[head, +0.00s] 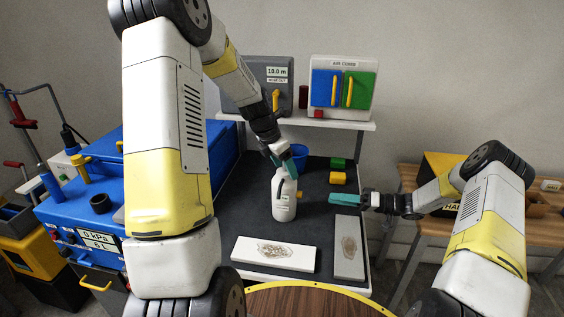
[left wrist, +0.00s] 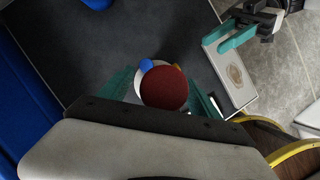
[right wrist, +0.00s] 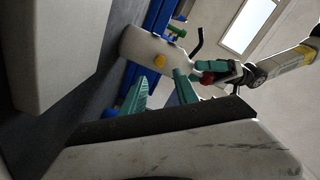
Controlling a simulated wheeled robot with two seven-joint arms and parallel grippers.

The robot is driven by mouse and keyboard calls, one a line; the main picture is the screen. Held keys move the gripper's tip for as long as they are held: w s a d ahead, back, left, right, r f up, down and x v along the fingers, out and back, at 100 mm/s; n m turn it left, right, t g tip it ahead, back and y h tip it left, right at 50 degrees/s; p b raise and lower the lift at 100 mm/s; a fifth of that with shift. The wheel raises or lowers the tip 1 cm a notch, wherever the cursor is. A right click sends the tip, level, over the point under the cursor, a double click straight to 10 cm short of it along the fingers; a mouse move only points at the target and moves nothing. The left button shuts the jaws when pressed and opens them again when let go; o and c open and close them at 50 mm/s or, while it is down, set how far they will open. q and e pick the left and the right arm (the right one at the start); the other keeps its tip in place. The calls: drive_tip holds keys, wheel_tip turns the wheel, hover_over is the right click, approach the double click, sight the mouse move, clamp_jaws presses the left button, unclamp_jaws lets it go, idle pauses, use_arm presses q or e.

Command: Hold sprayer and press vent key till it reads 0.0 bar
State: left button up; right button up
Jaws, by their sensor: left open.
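The sprayer (head: 283,205), a white bottle with dark marks on its front, stands upright on the dark worktop. A yellow button (right wrist: 159,62) shows on its side in the right wrist view; I cannot tell whether it is the vent key. My left gripper (head: 281,165) is open at the sprayer's top. In the left wrist view its teal fingers lie either side of a round dark-red knob (left wrist: 164,88); contact cannot be told. My right gripper (head: 346,199) is open and apart, to the sprayer's right. No bar reading is legible on the sprayer.
Two pale slabs, one white (head: 273,254) and one grey (head: 348,248), lie on the worktop. A green block (head: 338,163) and a yellow block (head: 338,178) sit behind. A blue machine (head: 85,215) stands left.

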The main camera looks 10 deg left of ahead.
use_arm(q)
clamp_jaws()
use_arm(e)
clamp_jaws()
idle(1.9)
